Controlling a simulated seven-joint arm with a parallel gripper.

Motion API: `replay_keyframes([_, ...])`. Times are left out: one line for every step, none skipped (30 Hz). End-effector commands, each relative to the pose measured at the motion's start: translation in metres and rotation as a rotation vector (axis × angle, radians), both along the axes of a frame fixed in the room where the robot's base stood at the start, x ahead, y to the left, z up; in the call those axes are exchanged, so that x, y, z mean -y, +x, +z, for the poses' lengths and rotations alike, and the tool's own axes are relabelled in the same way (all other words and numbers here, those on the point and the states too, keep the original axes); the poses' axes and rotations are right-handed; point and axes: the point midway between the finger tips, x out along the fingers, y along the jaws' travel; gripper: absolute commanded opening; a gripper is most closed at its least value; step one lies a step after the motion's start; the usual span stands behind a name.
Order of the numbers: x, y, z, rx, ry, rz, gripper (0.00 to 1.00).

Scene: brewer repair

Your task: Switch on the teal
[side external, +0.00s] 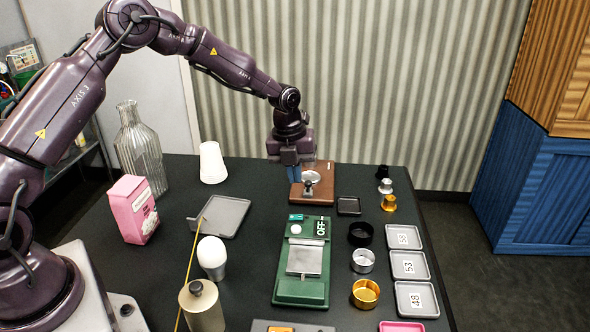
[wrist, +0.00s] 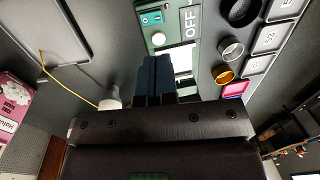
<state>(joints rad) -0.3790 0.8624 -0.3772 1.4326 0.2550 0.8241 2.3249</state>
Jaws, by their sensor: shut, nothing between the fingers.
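A small teal rocker switch (side external: 296,217) sits at the far left corner of a green device (side external: 302,290) in the middle of the table. The switch also shows at the top of the wrist view (wrist: 151,18). An OFF sign (side external: 321,228) is beside it, and a white round button or lamp (side external: 296,229) is just below it. The device has a silver plate (side external: 304,260). My gripper (side external: 293,178) is shut and empty, pointing down behind the device beside a brown board. Its blue fingers also show in the wrist view (wrist: 155,75). They are apart from the switch.
The brown board (side external: 325,183) carries a metal tool and a pale disc, close to my gripper. Metal rings, cups and numbered trays (side external: 410,265) line the right. A grey tray (side external: 222,215), white bulb (side external: 212,255), pink box (side external: 133,210) and glass bottle (side external: 140,155) stand left.

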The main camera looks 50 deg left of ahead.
Motion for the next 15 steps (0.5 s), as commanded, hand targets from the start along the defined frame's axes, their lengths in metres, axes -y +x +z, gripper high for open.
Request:
replay_keyframes([0.002, 0.0, -0.013, -0.004, -0.001, -0.002, 0.0])
replay_keyframes([0.003, 0.001, -0.02, -0.004, -0.001, -0.002, 0.0])
replay_keyframes([0.003, 0.002, -0.029, -0.003, -0.001, -0.001, 0.0])
replay_keyframes([0.004, 0.002, -0.035, -0.003, -0.001, -0.001, 0.0])
replay_keyframes([0.004, 0.003, -0.042, -0.004, 0.0, -0.001, 0.0])
replay_keyframes([0.006, 0.004, -0.05, -0.003, -0.001, -0.002, 0.0])
replay_keyframes([0.006, 0.004, -0.056, -0.003, -0.001, -0.001, 0.0])
replay_keyframes([0.006, 0.005, -0.061, -0.003, 0.0, -0.001, 0.0])
replay_keyframes([0.006, 0.005, -0.069, -0.003, 0.0, -0.001, 0.0])
replay_keyframes([0.007, 0.006, -0.073, -0.002, -0.001, -0.001, 0.0])
replay_keyframes([0.008, 0.006, -0.078, -0.002, -0.001, -0.001, 0.0])
replay_keyframes([0.008, 0.007, -0.083, -0.001, 0.0, -0.002, 0.0])
replay_keyframes([0.008, 0.007, -0.086, -0.001, -0.001, -0.001, 0.0])
replay_keyframes([0.008, 0.008, -0.089, 0.0, 0.0, -0.001, 0.0])
replay_keyframes([0.008, 0.008, -0.093, -0.001, 0.001, 0.0, 0.0])
